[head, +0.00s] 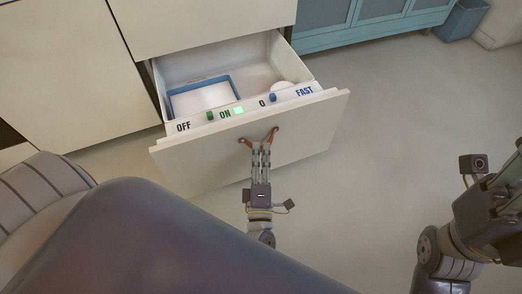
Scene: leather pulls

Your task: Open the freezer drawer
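The freezer drawer (310,127) is pulled out from the white cabinet, and its inside shows from above. A brown leather pull (274,133) is fixed on its front panel. My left gripper (261,150) is at the middle of the pull, with its fingers close together over the strap. The strap's two ends show on either side of the fingers, and its middle is hidden by them. My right gripper (510,200) is at the right edge of the view, away from the drawer and partly cut off.
Inside the drawer are a blue-rimmed tray (236,83) and a round white item (285,87). Its top edge carries a control strip (240,110) with a green light. A teal cabinet (372,22) and a blue bin (462,19) stand at the back right. The floor right of the drawer is clear.

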